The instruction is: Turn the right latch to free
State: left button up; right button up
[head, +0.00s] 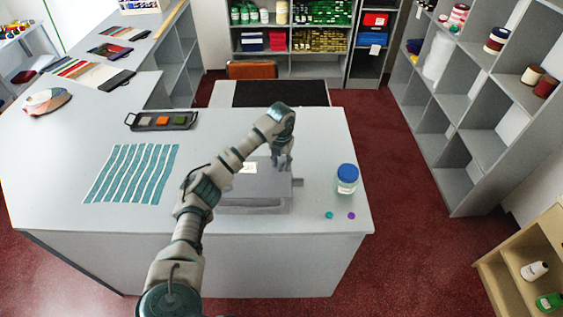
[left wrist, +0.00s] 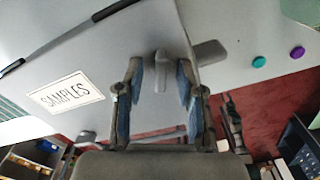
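A grey case (head: 262,186) with a white SAMPLES label (left wrist: 66,92) lies on the counter. In the left wrist view a small grey upright latch piece (left wrist: 161,72) stands near the case's edge; I take it for the right latch. My left gripper (head: 283,163) is over the right part of the case, pointing down. In the left wrist view its two blue-padded fingers (left wrist: 161,88) are open, one on each side of the latch, with gaps visible. The latch is hard to make out in the head view behind the gripper. My right gripper is not in view.
A blue-lidded jar (head: 347,179) stands right of the case, with a teal disc (head: 329,215) and a purple disc (head: 351,215) in front of it. A striped cloth (head: 132,174) and a dark tray (head: 162,121) lie to the left.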

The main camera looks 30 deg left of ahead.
pick_arm(q)
grip_shut()
jog(key=shift+m, duration=0.4)
jog(key=m, duration=0.5)
jog(key=shift+r+m, duration=0.1)
jog(key=shift+m, duration=0.2)
jog(key=m, duration=0.3)
jog(key=shift+m+b, duration=0.3)
jog(key=shift+m, duration=1.8)
